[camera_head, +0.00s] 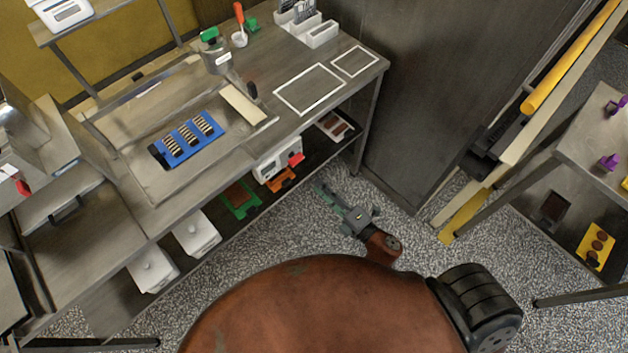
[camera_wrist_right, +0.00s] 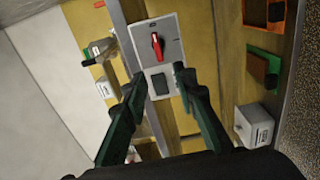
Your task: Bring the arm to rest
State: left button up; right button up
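My right gripper (camera_head: 322,192) is low in front of the metal workbench (camera_head: 225,160), over the speckled floor. In the right wrist view its two green fingers (camera_wrist_right: 157,76) are apart with nothing between them. Beyond the fingertips is a control box (camera_wrist_right: 158,42) with a red rotary switch; a white box with a red part (camera_head: 277,160) also shows under the bench edge in the head view. I cannot tell the exact gap between fingers and box. My left gripper is not in view.
A blue tray (camera_head: 163,158) with striped bars lies on the bench. White containers (camera_head: 196,232), a green tray (camera_head: 240,200) and an orange one (camera_head: 281,180) sit below. A dark cabinet stands behind; a shelf unit (camera_head: 600,150) is at right. Floor between is clear.

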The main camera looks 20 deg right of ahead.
jog(key=shift+s, duration=0.15)
dwell(0.4)
